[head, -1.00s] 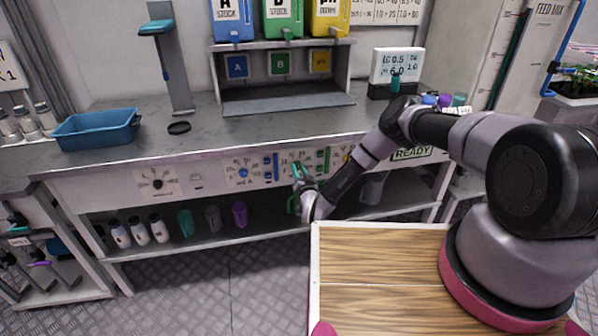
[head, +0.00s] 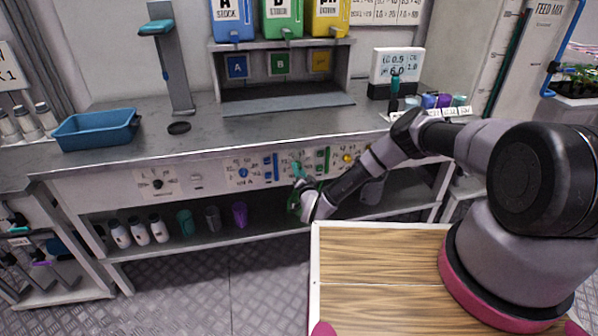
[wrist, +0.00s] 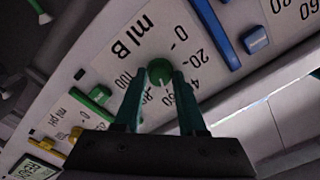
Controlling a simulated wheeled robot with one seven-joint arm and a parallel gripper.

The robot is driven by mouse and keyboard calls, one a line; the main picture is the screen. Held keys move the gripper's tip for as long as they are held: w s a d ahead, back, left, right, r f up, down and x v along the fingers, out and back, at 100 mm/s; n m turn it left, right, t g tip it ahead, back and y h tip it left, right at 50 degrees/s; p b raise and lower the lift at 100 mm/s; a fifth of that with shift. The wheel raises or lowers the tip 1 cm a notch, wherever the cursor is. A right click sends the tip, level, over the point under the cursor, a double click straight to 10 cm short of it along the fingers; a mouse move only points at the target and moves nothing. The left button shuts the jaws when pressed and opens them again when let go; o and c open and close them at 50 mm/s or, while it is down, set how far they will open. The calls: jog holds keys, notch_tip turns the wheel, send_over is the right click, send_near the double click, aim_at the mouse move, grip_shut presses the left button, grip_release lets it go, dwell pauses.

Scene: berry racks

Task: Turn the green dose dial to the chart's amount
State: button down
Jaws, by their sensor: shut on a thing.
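The green dose dial (wrist: 159,71) sits on a white panel marked "ml B", with a printed scale from 0 to 100 around it. My gripper (wrist: 163,78) has one finger on each side of the dial and is shut on it. A small pale mark on the dial seems to face the 60 side of the scale; the exact reading is unclear. In the head view my gripper (head: 300,178) is at the bench front, hiding most of the dial. A wall chart (head: 386,10) at the top is too small to read surely.
A blue tray (head: 97,130) stands on the bench (head: 225,128). Small coloured containers (head: 444,100) stand at its right.

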jog(key=shift+f, duration=0.1)
jog(key=c, duration=0.5)
grip_release()
jog(key=v, duration=1.1)
jog(key=shift+w, duration=0.1)
